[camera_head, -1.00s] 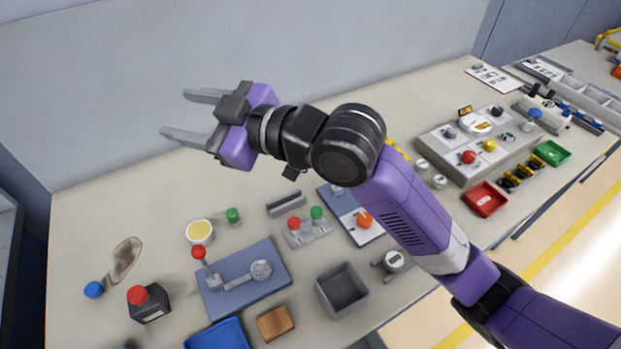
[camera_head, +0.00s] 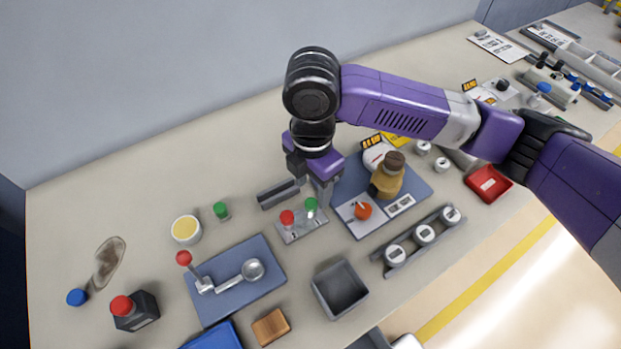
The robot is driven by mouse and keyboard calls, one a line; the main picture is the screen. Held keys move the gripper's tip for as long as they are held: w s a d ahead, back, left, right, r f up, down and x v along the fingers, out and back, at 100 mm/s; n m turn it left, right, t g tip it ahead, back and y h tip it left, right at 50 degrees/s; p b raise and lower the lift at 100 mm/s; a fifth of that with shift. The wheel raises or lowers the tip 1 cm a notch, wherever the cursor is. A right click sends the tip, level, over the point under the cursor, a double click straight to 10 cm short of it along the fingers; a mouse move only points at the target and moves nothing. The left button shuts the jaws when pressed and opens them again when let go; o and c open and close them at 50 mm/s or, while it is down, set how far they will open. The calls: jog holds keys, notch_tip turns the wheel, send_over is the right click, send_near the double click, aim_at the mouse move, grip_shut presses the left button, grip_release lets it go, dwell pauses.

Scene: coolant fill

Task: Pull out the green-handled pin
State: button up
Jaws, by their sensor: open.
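A green-handled pin (camera_head: 311,204) stands upright beside a red-handled pin (camera_head: 287,217) on a small grey plate (camera_head: 302,231) near the middle of the table. My gripper (camera_head: 316,190) points down just behind and above the green handle. A grey finger shows right next to the handle in the picture; the other finger is mostly hidden. The jaws are open, and I cannot tell whether they are around the handle or touch it.
A grey bar block (camera_head: 278,194) lies just left of my gripper. On the right, a blue mat (camera_head: 412,181) bears a brown-capped bottle (camera_head: 387,178) and an orange knob (camera_head: 363,210). A grey open bin (camera_head: 340,289) stands in front. Another green knob (camera_head: 221,210) stands further left.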

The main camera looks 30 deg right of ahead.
aim_at(312, 203)
jog(key=shift+f+p, duration=0.4)
jog(key=shift+f, duration=2.9)
grip_shut()
jog(key=c, duration=0.9)
grip_release()
jog(key=shift+c, duration=1.1)
grip_shut()
jog(key=shift+r+p, duration=0.35)
jog(key=shift+r, duration=0.05)
jog(key=shift+r+p, duration=2.4)
jog(key=shift+r, duration=0.5)
